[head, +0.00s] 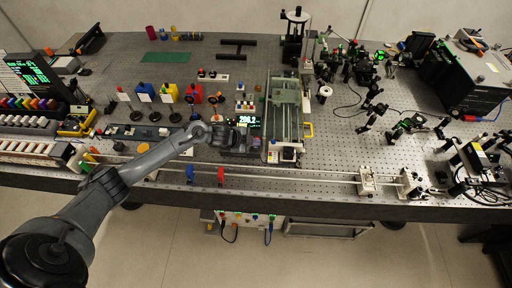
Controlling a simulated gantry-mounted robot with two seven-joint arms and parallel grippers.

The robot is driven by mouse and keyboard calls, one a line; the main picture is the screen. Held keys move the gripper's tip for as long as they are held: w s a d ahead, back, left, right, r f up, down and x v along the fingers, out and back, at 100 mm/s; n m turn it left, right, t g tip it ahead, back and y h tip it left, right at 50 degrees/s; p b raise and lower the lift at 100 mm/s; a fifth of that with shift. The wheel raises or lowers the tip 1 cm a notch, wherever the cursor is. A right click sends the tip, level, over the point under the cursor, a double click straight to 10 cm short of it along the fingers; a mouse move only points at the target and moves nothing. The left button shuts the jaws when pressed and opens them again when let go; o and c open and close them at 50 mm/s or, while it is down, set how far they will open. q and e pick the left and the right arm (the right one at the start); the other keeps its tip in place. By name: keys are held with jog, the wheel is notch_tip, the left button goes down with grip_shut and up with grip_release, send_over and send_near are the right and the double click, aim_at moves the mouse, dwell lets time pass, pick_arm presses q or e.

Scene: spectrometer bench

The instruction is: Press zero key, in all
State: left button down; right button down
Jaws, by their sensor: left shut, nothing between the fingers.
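A small dark readout box (249,121) with lit green-white digits, seemingly 206.2, stands near the middle of the bench, left of a green rail instrument (283,108). My left arm reaches in from the lower left. My left gripper (240,141) is shut and empty, just below the readout's digits in the picture. It covers part of the box's front, so the zero key cannot be made out. I cannot tell whether the fingertips touch the box. My right gripper is not in view.
Coloured blocks on posts, such as a yellow one (168,93), stand to the left. Optics mounts crowd the right. Bare perforated bench (325,150) lies right of the green instrument.

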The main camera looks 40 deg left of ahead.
aim_at(254, 149)
pick_arm(q)
jog(key=shift+f, duration=0.15)
jog(key=shift+f, duration=0.3)
jog(key=shift+f+b, duration=0.4)
dwell(0.7)
jog(key=shift+r, duration=0.1)
dwell(0.4)
jog(key=shift+r+p, duration=0.75)
jog(key=shift+p, duration=0.2)
jog(key=shift+r, duration=0.1)
notch_tip(254, 149, up, 5)
jog(key=p, duration=0.4)
jog(key=shift+p, duration=0.4)
jog(key=shift+d, duration=0.1)
